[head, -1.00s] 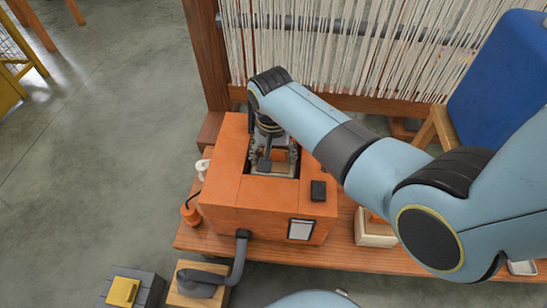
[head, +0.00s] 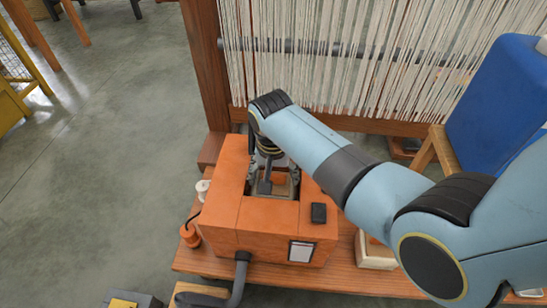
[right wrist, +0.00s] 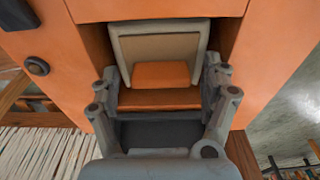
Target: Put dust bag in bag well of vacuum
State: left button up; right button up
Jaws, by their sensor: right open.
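The orange vacuum (head: 268,215) stands on a wooden bench with its square bag well open on top. My right gripper (head: 272,185) points down into the well. In the right wrist view, the gripper (right wrist: 162,100) is open, its fingers apart on either side. Ahead of the fingers, inside the well, is a beige-framed tan piece with an orange block, which looks like the dust bag (right wrist: 158,46). It seems apart from both fingers. The fingers and wrist hide much of the well in the head view. My left gripper is not in view.
A loom with pale hanging threads (head: 360,60) stands close behind the vacuum. A grey hose (head: 240,275) leaves its front. A small orange and white item (head: 190,235) sits at its left. A blue panel (head: 500,95) stands at right. Open floor lies left.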

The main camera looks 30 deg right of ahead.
aim_at(274, 188)
notch_tip(274, 188, up, 3)
jog(key=shift+a+f+p, duration=0.1)
jog(key=shift+f+p, duration=0.05)
jog(key=shift+p, duration=0.45)
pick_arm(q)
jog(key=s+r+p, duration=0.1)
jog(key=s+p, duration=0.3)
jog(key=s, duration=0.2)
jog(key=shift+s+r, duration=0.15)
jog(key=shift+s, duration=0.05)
pick_arm(e)
notch_tip(274, 188, up, 8)
jog(key=s, duration=0.1)
jog(key=shift+a+r, duration=0.25)
jog(key=shift+a, duration=0.1)
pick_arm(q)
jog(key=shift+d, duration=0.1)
pick_arm(e)
jog(key=shift+s, duration=0.1)
